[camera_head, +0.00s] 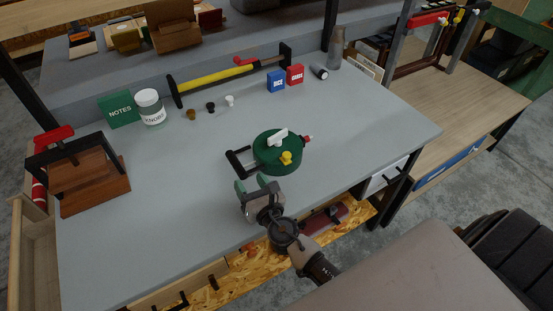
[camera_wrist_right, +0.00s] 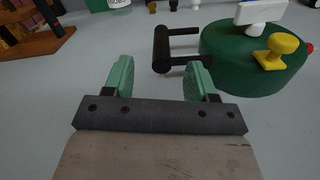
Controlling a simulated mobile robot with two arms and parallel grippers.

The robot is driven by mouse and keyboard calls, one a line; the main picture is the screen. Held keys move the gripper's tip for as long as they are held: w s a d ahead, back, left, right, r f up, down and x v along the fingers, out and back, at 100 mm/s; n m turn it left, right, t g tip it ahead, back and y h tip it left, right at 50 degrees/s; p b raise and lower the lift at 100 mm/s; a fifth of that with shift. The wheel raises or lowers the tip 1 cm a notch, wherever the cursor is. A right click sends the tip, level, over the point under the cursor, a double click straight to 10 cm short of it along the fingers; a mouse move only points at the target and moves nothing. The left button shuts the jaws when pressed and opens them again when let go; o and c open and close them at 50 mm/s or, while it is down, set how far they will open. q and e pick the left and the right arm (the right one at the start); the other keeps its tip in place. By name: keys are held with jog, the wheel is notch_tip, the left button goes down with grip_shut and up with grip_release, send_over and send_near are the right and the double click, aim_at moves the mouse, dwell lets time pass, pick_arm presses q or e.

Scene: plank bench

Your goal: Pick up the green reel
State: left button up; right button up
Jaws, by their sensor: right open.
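The green reel (camera_head: 273,153) lies flat on the grey bench top, with a white handle on top, a yellow knob, a red tip at its right and a black bar handle at its left. My left gripper is not in view.
A wooden block with a red-handled clamp (camera_head: 90,185) stands at the left. A green notes box (camera_head: 119,111), a white jar (camera_head: 149,107), small knobs, a yellow bar clamp (camera_head: 215,77), and blue and red boxes (camera_head: 276,82) line the back. The bench around the reel is clear.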

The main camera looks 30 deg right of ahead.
aim_at(239, 169)
notch_tip(239, 169, down, 2)
jog(key=shift+f+b, duration=0.2)
jog(key=shift+b, duration=0.25)
jog(key=shift+w+r+p, duration=0.25)
jog(key=shift+w, duration=0.25)
jog(key=shift+w+r+p, duration=0.2)
jog(key=shift+w, duration=0.25)
jog(key=shift+w+f, duration=0.1)
jog(key=shift+w, duration=0.55)
jog(key=w, duration=0.4)
jog(key=shift+w+a, duration=0.1)
jog(key=shift+w, duration=0.1)
grip_shut()
